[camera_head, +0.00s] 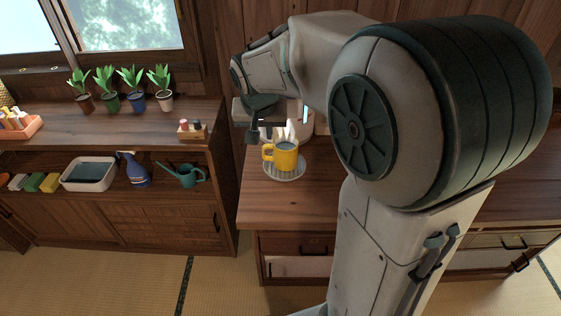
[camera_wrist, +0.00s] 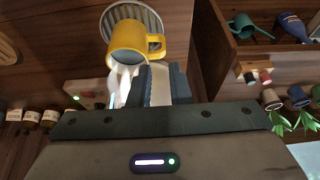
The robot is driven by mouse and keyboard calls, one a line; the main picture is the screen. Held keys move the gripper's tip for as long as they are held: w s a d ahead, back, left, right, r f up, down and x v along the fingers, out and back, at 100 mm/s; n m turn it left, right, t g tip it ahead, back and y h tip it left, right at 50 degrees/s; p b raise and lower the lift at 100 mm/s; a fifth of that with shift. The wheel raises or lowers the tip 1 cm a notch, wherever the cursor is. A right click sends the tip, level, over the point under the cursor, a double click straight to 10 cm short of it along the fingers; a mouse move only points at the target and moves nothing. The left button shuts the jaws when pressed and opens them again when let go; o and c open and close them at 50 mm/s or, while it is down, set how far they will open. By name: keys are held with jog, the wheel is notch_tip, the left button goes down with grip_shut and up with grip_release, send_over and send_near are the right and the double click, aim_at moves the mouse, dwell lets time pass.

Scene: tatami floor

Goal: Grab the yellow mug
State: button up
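The yellow mug (camera_head: 281,156) stands upright on a round, light ribbed saucer (camera_head: 284,174) on the wooden counter. Its handle points left in the head view, and a greyish liquid shows inside. The wrist view, which is upside down, shows the mug (camera_wrist: 128,42) on the saucer (camera_wrist: 152,17), with its handle toward the right. My gripper (camera_wrist: 160,78) is open, with a gap between its two dark fingers and nothing held. In the head view the gripper (camera_head: 258,132) is just behind and left of the mug, apart from it.
Pale white wisps or shapes (camera_head: 292,131) show behind the mug, beside a machine (camera_head: 305,115) partly hidden by my arm. A small wooden caddy (camera_head: 192,130) and potted plants (camera_head: 122,90) stand on the left shelf. The counter (camera_head: 280,209) is clear in front of the saucer.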

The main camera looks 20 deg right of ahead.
aim_at(263, 150)
jog(key=x, duration=0.8)
jog(key=shift+w+f+b, duration=0.1)
jog(key=shift+w+b, duration=0.2)
jog(key=shift+w+x, duration=0.15)
jog(key=shift+x, duration=1.4)
jog(key=shift+w+x, duration=0.1)
jog(key=shift+x, duration=1.45)
jog(key=shift+a, duration=0.15)
grip_shut()
